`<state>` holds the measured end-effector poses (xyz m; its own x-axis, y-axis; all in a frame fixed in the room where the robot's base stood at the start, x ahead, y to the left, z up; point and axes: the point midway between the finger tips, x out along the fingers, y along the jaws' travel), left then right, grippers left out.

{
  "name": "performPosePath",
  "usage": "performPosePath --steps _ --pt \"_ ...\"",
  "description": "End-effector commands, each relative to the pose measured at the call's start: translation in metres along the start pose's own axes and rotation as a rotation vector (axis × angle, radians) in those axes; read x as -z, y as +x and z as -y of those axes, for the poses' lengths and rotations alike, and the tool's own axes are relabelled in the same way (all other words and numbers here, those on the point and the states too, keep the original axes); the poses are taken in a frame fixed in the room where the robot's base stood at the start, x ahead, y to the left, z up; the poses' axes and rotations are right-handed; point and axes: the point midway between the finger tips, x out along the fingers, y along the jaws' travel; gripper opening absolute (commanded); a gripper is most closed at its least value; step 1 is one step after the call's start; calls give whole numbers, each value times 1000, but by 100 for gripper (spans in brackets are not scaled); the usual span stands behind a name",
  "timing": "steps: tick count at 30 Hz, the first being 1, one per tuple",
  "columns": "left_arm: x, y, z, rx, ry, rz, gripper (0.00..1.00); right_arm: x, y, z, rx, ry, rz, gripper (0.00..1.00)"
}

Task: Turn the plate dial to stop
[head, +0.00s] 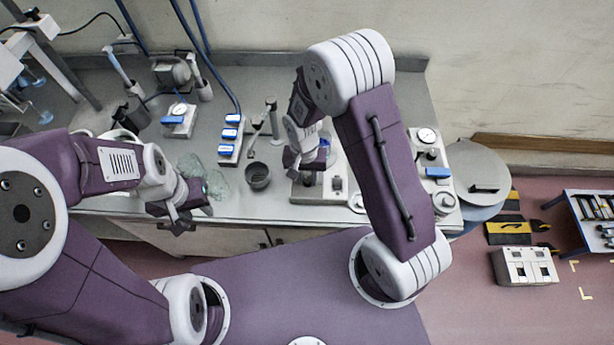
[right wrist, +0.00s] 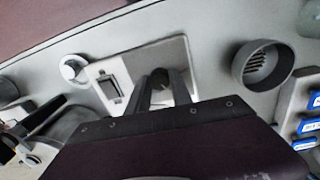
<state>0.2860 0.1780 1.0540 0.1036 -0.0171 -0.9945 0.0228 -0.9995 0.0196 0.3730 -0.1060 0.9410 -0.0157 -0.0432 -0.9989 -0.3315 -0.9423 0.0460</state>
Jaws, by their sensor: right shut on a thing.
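The light plate (head: 303,196) lies on the bench towards its front edge, partly hidden under my right arm in the head view. The right wrist view shows the plate (right wrist: 182,57) with a dark round dial (right wrist: 158,77) and a framed rectangular switch (right wrist: 110,88). My right gripper (right wrist: 163,88) is shut on the dial, one finger on each side. Which way the dial points is hidden. In the head view my right gripper (head: 304,166) is low over the plate. My left gripper (head: 180,216) hangs by the bench's front edge, away from the plate; its jaw gap is unclear.
A dark cup (head: 258,176) stands left of the plate, and a strip of blue-labelled switches (head: 230,138) lies behind it. A gauge box (head: 427,140) is on the right. Crumpled clear film (head: 216,184) lies near my left gripper. A round drum (head: 478,178) stands beyond the bench's right end.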

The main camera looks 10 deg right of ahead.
Motion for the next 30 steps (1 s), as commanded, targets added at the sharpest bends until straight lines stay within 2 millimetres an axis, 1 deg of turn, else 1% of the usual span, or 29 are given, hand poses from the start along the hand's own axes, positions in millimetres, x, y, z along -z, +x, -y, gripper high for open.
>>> performPosePath --steps 8,14,20,30 --pt "0 -1 0 0 0 0 36 1 -1 0 1 -26 -3 0" --pt "0 -3 0 0 0 0 36 0 -2 0 1 -97 -6 0" --pt "1 -7 0 0 0 0 36 0 -2 0 1 -256 -14 0" --pt "2 -17 0 0 0 0 36 0 -3 0 1 -578 -29 0"
